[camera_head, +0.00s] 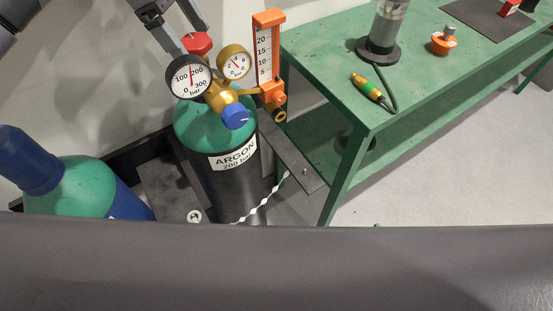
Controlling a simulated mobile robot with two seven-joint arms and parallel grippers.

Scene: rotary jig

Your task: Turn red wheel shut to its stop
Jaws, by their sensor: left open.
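The red wheel (197,43) sits on top of the argon cylinder (226,178), behind the two gauges. My left gripper (188,38) reaches down from the top edge. Its jaws are open, with one finger on each side of the wheel. I cannot tell whether the fingers touch it. The lower part of the wheel is hidden behind the black-rimmed gauge (190,77). My right gripper is out of view.
A brass-rimmed gauge (234,63), a blue knob (235,116) and an orange flow scale (265,52) crowd the wheel's right side. A green bench (320,50) stands to the right. A second cylinder (75,187) stands at left.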

